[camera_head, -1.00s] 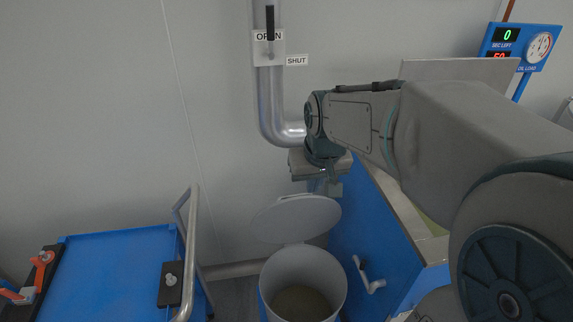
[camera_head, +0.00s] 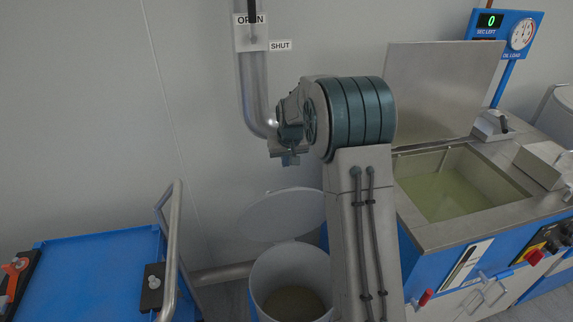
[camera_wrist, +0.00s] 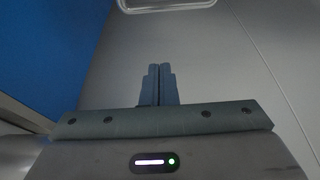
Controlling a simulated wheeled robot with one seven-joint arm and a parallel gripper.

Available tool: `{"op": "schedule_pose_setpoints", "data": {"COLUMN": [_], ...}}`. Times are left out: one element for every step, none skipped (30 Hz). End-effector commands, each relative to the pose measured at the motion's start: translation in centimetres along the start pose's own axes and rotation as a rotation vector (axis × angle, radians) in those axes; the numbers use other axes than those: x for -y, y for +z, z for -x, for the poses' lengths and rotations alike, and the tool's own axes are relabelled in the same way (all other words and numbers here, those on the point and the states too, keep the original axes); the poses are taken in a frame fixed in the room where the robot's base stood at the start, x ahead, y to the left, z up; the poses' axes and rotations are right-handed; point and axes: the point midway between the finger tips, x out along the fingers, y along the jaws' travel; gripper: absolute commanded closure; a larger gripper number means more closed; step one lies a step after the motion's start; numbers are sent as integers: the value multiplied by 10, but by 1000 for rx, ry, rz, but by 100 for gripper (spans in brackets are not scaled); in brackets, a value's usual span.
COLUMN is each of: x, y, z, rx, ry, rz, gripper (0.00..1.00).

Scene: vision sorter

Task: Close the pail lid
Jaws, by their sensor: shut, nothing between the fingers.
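The pail (camera_head: 290,276) is a light grey round bucket on the floor, left of my arm, with some murky brownish content at its bottom. Its lid (camera_head: 284,214) is a pale disc standing tilted up and open behind the rim. My gripper (camera_head: 291,160) is above and behind the lid, near the wall pipe, and apart from the lid. In the wrist view my gripper (camera_wrist: 158,84) has its two fingers together with nothing between them.
A blue cart (camera_head: 95,280) with a metal handle stands at left. A steel and blue machine (camera_head: 430,235) with an open tank of greenish liquid stands at right. A vertical pipe (camera_head: 254,90) with OPEN and SHUT labels runs down the wall.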

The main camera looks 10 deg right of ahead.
Motion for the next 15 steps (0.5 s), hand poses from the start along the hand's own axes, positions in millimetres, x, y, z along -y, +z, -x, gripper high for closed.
{"op": "schedule_pose_setpoints", "data": {"x": [0, 0, 0, 0, 0, 1, 1, 1, 0, 0, 0, 0, 0, 0, 0], "y": [1, 1, 1, 1, 1, 1, 2, 1, 1, 1, 2, 7, 11, 15, 19], "z": [-12, -18, -27, -33, -40, -48, -55, -60, -68, -74, -79, -71, -69, -68, -67], "rx": [5, 6, 5, 6, 6, 5, 6, 5, 4, 5, 5, 1, 1, 2, 1], "ry": [0, -1, -1, -1, -1, -1, -1, 0, 0, 0, 0, 0, 0, 0, 0], "rz": [0, 0, 0, 0, 0, 0, 1, 0, 0, 0, 0, 0, 0, 0, 0], "gripper": [100, 100, 100, 100, 100, 100, 100, 100, 100, 100, 100, 100, 100, 100, 100]}}
